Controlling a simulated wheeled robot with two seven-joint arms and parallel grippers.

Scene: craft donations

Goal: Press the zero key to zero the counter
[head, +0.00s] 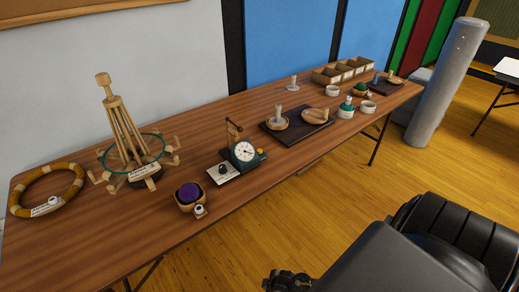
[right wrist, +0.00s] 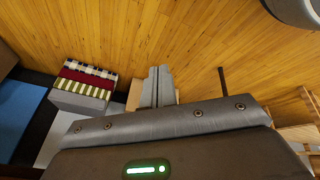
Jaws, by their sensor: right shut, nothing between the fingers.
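The counter (head: 243,152) is a dark device with a round, pale-ringed dial, standing on the long wooden table in the head view. A white card with a small black knob (head: 222,169) lies at its left front. A small yellow knob (head: 262,152) shows at its right side. I cannot tell from the picture which part is the zero key. My right gripper (right wrist: 157,87) shows in the right wrist view with its two grey fingers together and empty, over the wood floor. The counter is not seen in that view. My left gripper is not in view.
The table (head: 100,237) carries a yarn winder (head: 127,157), a wooden hoop (head: 47,190), a bowl of purple yarn (head: 188,195), a dark tray (head: 312,132) and wooden boxes (head: 348,69). A grey pillar (head: 447,80) stands right. Folded cloths (right wrist: 85,82) show in the wrist view.

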